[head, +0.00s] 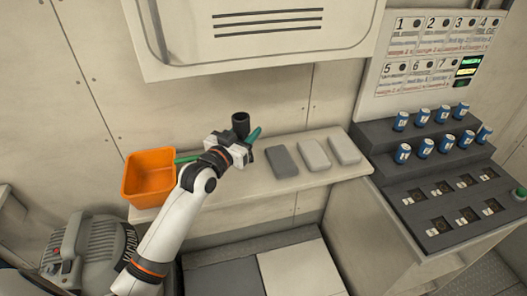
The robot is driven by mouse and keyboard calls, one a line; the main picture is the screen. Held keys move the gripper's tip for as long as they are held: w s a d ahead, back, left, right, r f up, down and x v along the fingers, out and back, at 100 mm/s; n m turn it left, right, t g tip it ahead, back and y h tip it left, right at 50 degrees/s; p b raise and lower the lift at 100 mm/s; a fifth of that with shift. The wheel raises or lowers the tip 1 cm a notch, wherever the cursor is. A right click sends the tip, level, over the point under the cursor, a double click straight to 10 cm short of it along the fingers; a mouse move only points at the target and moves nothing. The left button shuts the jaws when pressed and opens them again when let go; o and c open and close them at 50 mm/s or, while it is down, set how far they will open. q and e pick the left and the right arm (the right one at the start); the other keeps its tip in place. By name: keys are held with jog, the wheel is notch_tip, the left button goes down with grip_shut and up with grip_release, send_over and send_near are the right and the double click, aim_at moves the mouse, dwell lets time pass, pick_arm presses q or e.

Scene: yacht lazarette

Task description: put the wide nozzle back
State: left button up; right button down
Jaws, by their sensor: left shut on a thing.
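My left gripper (243,148) is above the pale shelf, between an orange bin and a dark grey block. It is shut on a black, cup-shaped piece with a round open top, which looks like the wide nozzle (240,124). The nozzle stands up out of the jaws; its lower part is hidden by the gripper. A teal-green piece (254,135) shows right beside the jaws; I cannot tell whether it touches them. A grey vacuum (85,262) sits at the lower left, partly behind my arm. My right gripper is not in view.
The orange bin (129,183) stands at the shelf's (228,190) left end, with a green stick (187,158) beside it. The dark grey block (281,161) and two light grey blocks (314,154) lie to the right. A stepped rack (379,137) holds several blue cans. A cabinet overhangs the wall.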

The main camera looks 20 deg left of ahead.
pick_arm(q)
jog(key=shift+w+a+r, duration=0.3)
jog(key=shift+w, duration=0.1)
jog(key=shift+f, duration=0.35)
notch_tip(320, 180, down, 4)
jog(key=shift+s+a+f+p, duration=0.1)
jog(key=shift+f+p, duration=0.05)
jog(key=shift+p, duration=0.15)
jog(key=shift+f, duration=2.3)
jog(key=shift+f, duration=0.15)
jog(key=o, duration=1.1)
